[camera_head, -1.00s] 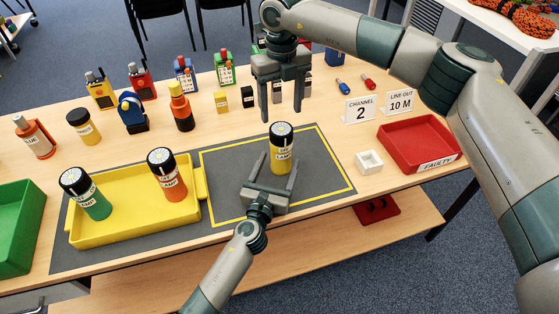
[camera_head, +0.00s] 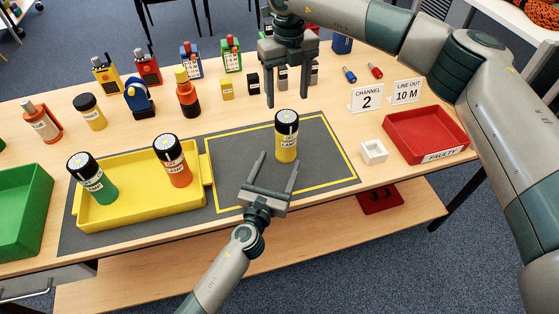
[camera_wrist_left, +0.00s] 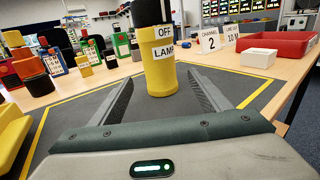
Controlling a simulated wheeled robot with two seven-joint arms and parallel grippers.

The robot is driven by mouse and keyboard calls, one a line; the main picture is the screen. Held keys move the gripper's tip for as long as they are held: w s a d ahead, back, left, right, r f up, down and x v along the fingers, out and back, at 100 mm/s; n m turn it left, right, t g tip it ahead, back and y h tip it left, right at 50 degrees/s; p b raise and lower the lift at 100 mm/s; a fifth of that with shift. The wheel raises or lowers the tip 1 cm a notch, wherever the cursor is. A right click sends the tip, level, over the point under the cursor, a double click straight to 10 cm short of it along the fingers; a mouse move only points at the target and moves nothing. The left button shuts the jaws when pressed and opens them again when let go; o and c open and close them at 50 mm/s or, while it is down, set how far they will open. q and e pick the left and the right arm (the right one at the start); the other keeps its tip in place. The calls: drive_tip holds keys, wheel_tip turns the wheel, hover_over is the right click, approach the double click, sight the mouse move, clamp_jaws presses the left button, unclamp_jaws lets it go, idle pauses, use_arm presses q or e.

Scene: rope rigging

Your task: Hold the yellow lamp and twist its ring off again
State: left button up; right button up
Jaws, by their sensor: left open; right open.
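The yellow lamp (camera_head: 287,146) stands upright on the grey mat inside the yellow outline, with its black ring (camera_head: 287,121) on top and labels reading OFF and LAMP. My left gripper (camera_head: 275,163) is open, low over the mat, on the near side of the lamp. In the left wrist view the lamp (camera_wrist_left: 161,75) rises just beyond and between the two spread fingers, apart from them; its top is cut off. My right gripper (camera_head: 288,103) is open, fingers pointing down, above and behind the lamp, holding nothing.
A yellow tray (camera_head: 130,218) at left holds a green lamp (camera_head: 93,180) and an orange lamp (camera_head: 173,162). A red FAULTY tray (camera_head: 425,145) and white box (camera_head: 373,152) are at right. Radios and other items line the back. The mat right of the lamp is clear.

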use_arm(q)
drive_tip(key=shift+v, duration=0.8)
drive_tip(key=shift+r, duration=0.15)
use_arm(e)
drive_tip(key=shift+r, duration=0.15)
